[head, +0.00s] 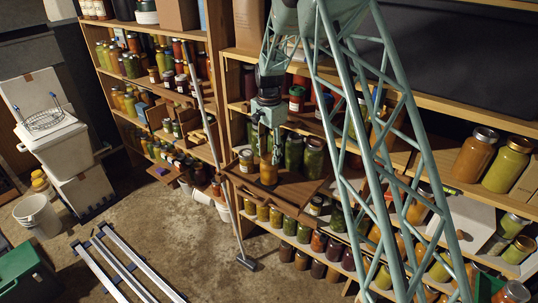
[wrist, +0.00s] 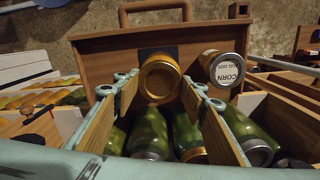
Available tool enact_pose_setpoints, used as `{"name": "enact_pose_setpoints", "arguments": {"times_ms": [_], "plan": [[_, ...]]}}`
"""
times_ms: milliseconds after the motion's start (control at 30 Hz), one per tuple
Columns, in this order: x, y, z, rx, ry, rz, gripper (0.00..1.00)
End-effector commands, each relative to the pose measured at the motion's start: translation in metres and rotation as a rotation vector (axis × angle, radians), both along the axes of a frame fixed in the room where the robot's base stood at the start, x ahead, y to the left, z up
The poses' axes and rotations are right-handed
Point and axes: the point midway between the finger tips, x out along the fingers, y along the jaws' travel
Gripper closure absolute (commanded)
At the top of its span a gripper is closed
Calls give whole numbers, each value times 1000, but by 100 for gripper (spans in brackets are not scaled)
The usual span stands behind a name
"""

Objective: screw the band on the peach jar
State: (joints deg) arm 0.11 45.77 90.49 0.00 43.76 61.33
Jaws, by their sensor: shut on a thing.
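The peach jar (head: 268,175) is an orange jar standing upright on the wooden work shelf (head: 292,190). Its gold band (wrist: 160,78) faces the wrist camera, at the top of the jar. My gripper (head: 268,148) points down from above the jar. In the wrist view its two wood-faced fingers (wrist: 158,92) lie on either side of the gold band and are shut on it. The band's lower edge and thread are hidden, so I cannot tell how far down it sits.
A long-handled tool (head: 246,262) leans by the shelves.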

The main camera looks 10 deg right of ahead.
Motion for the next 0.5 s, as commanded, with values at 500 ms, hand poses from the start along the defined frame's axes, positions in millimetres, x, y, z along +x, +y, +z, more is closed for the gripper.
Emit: {"name": "enact_pose_setpoints", "arguments": {"times_ms": [500], "plan": [[0, 0, 1, 0, -1, -187, 74]]}}
